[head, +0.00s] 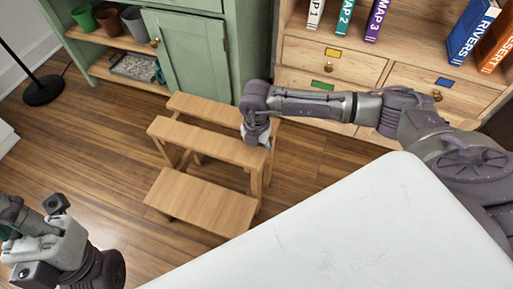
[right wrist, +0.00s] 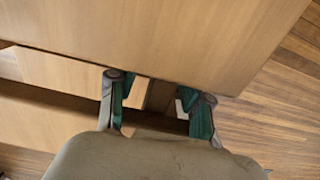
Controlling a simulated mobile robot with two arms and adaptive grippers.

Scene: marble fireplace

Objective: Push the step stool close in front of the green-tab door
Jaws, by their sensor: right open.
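The wooden step stool (head: 205,202) stands on the floor left of centre in the head view, with three light-brown steps. My right gripper (head: 258,140) points down at the right side of its upper steps. In the right wrist view, the open fingers (right wrist: 158,103) are spread right at the stool's wood (right wrist: 150,35); I cannot tell whether they touch it. The green tab (head: 322,85) is on a wooden front of the bookcase, right of the stool; my right arm partly hides that front. My left gripper (head: 55,245) is at lower left, its fingers unclear.
A green cabinet (head: 190,55) with a shelf of pots stands behind the stool. The wooden bookcase also has a yellow tab (head: 333,53) and a blue tab (head: 444,83). A black lamp base (head: 43,91) is at far left. Floor left of the stool is clear.

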